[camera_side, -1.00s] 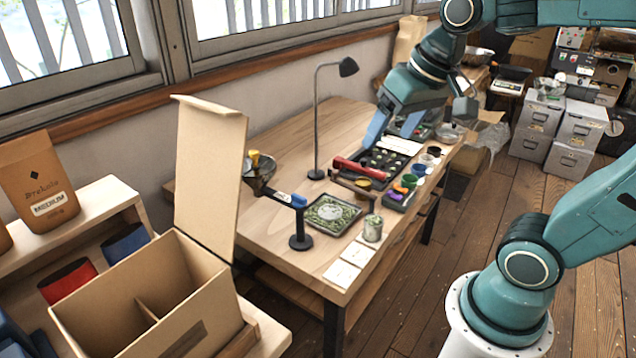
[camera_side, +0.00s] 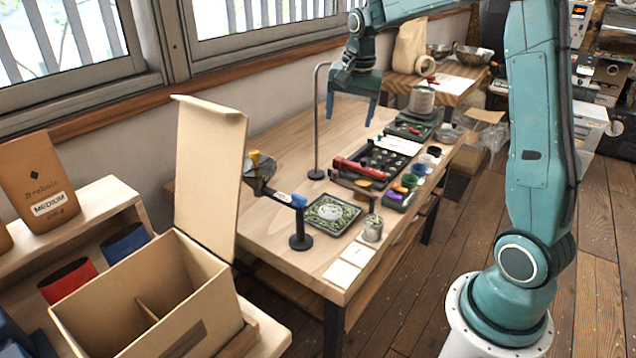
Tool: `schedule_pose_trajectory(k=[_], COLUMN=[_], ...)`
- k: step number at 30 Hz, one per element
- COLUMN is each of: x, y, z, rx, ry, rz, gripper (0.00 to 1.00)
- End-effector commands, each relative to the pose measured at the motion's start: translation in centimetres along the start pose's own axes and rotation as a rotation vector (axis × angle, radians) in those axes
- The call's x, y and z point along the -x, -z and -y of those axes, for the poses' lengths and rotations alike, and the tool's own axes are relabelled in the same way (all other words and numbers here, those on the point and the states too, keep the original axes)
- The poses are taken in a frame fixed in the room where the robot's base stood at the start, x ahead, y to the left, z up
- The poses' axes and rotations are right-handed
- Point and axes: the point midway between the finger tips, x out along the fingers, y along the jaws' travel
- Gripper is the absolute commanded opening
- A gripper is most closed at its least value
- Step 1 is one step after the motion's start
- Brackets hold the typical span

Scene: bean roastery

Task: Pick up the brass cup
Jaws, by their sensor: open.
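A small brass-coloured round piece (camera_side: 364,184), which looks like the brass cup, sits on the wooden table (camera_side: 272,232) just in front of the red-handled tool. It is small in the picture, so its shape is hard to tell. My gripper (camera_side: 351,108) is up above the far part of the table, pointing down, with its two blue fingers apart and nothing between them.
Dark trays (camera_side: 385,162), coloured cups (camera_side: 409,181), a herb-filled tray (camera_side: 331,214), a tin (camera_side: 373,230) and a blue-topped stand (camera_side: 300,225) crowd the front. An open cardboard box (camera_side: 150,300) stands at left.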

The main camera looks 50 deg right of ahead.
Motion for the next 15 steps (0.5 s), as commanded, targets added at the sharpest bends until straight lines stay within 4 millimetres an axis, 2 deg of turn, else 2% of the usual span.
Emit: schedule_pose_trajectory(k=[3, 8, 15], x=[-2.6, -6.0, -11.8], y=[2.6, 5.8, 10.2], z=[-0.1, -0.5, -2.2], rx=[-0.101, -0.235, -0.435], ry=[-0.026, -0.057, -0.105], rz=[0.017, 0.034, 0.059], gripper=[0.73, 0.73, 0.73])
